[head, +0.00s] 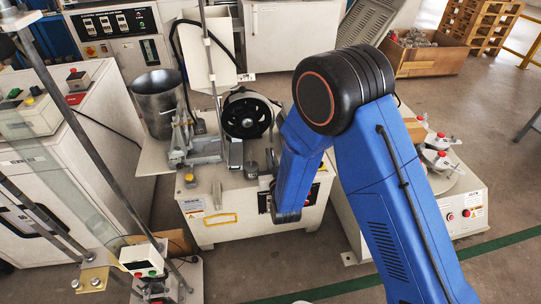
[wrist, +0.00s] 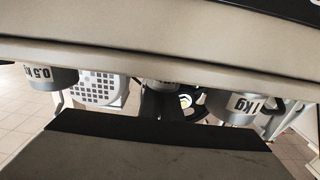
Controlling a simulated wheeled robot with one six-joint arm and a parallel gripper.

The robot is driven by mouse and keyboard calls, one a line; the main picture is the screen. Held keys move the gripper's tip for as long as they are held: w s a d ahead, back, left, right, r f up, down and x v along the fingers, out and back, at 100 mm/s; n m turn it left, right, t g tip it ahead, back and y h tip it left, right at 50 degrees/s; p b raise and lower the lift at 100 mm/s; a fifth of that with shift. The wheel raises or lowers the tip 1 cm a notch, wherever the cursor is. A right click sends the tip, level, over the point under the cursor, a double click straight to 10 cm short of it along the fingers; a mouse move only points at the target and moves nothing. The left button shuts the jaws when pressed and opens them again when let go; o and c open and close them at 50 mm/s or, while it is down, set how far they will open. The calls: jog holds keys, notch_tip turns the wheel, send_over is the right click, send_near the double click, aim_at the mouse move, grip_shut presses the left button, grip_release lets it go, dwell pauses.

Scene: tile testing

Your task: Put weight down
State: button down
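The wrist view looks upside down. It shows a grey weight marked 0.5 kg (wrist: 52,78) at left and a larger weight marked 1 kg (wrist: 232,106) at right. A third, darker piece with a partly hidden label lies between them. All are against a pale ledge (wrist: 150,56). A grey slab with a black edge (wrist: 160,150) fills the bottom; I cannot tell if it is part of my gripper. In the head view a small grey cylinder (head: 252,169) stands on the machine's top. My blue arm hides my fingers there, and no held weight is visible.
The pale machine (head: 212,208) carries a black wheel (head: 246,114) and metal fittings. A metal pot (head: 157,103) stands at its left. A white cabinet (head: 70,185) is further left, and another machine with red knobs (head: 462,214) is right. Floor shows in front.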

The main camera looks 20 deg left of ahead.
dwell(0.3)
jog(key=c, duration=2)
grip_release()
jog(key=shift+s, duration=0.15)
jog(key=v, duration=1.1)
jog(key=shift+s+d, duration=0.3)
